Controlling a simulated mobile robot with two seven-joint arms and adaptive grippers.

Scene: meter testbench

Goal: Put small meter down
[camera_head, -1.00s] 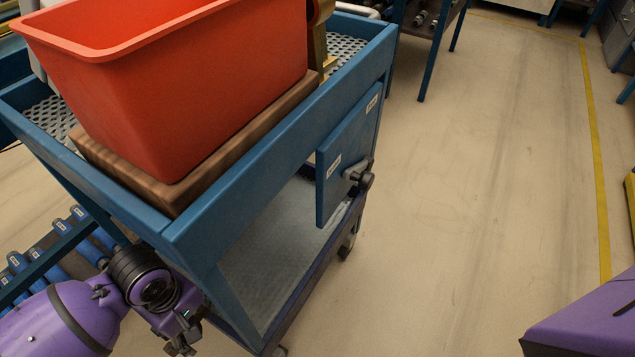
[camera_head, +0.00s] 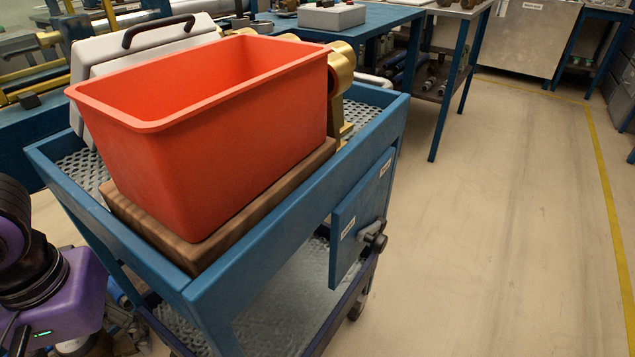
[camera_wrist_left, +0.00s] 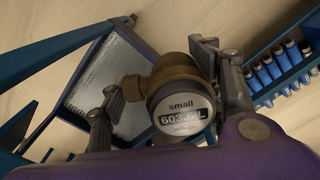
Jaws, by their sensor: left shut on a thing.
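The small meter (camera_wrist_left: 180,98) is a round brass-coloured body with a white dial reading "small", seen in the left wrist view. My left gripper (camera_wrist_left: 160,75) is shut on it, a finger on each side. In the head view the meter cannot be made out; my left arm is at the lower left, beside the blue cart (camera_head: 268,232). The cart's mesh top holds a wooden board (camera_head: 215,245) with a large red bin (camera_head: 215,150) on it. My right gripper is not in view.
A brass-coloured object (camera_head: 341,80) and a white case (camera_head: 150,45) with a black handle stand behind the bin. A blue panel with a knob (camera_head: 374,238) hangs on the cart's side. Blue cylinders (camera_wrist_left: 285,65) sit in a rack. Floor (camera_head: 500,200) is clear at right.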

